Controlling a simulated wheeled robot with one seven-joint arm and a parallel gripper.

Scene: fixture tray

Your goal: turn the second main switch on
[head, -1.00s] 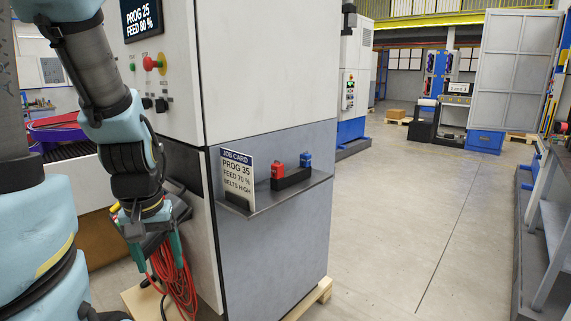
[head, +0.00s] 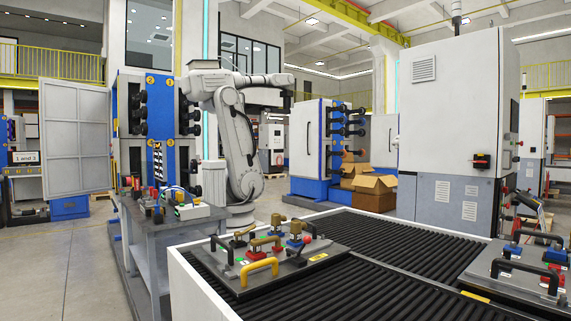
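A red rotary switch with a dark body (head: 481,161) is on the side of the tall white and grey machine cabinet (head: 440,120) at the right of the head view. It looks like a main switch, but its on or off position is too small to read. I cannot tell whether it is the second one. My gripper and arm are not in this view.
A low white-walled conveyor with black rollers (head: 400,240) fills the foreground. It carries fixture trays, one with black and yellow handles (head: 300,268). A grey workbench (head: 160,232) and a white robot arm (head: 235,140) stand behind. Open floor (head: 60,265) lies left.

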